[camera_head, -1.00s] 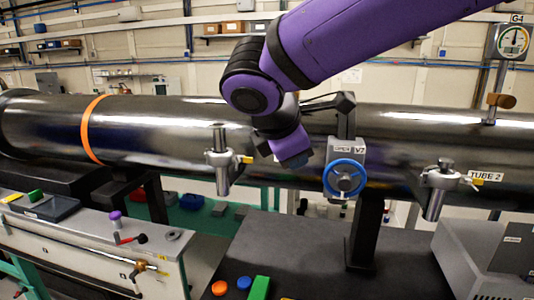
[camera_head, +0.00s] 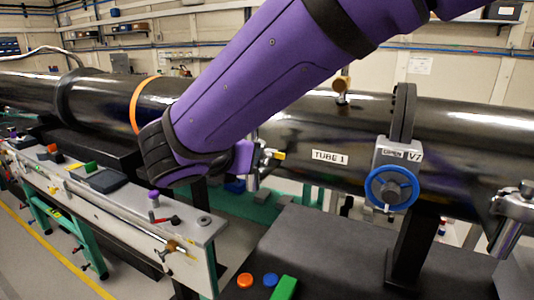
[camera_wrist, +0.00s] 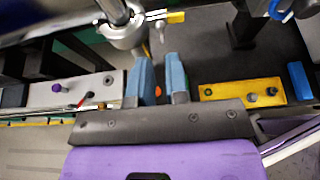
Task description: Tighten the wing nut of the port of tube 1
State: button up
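The black tube labelled TUBE 1 (camera_head: 329,157) runs across the head view. Its metal port (camera_head: 253,181) hangs at the tube's near side, partly hidden behind my purple arm, with a yellow tag (camera_head: 279,155) beside it. In the wrist view the round port (camera_wrist: 124,34) is at the top, left of centre. Small metal parts, possibly the wing nut (camera_wrist: 157,17), stick out by the yellow tag. My gripper (camera_wrist: 160,62) has its two blue-grey fingers apart with nothing between them, just below the port. The head view hides the fingers behind my arm.
Valve V7 with a blue handwheel (camera_head: 391,188) stands right of the port. Another metal port (camera_head: 512,215) is at the right edge. A bench (camera_head: 190,240) with knobs and handles is at lower left. Orange and blue buttons and a green block (camera_head: 284,288) are in front.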

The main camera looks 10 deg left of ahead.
aim_at(265, 154)
jog(key=x, duration=0.7)
jog(key=shift+w, duration=0.15)
grip_shut()
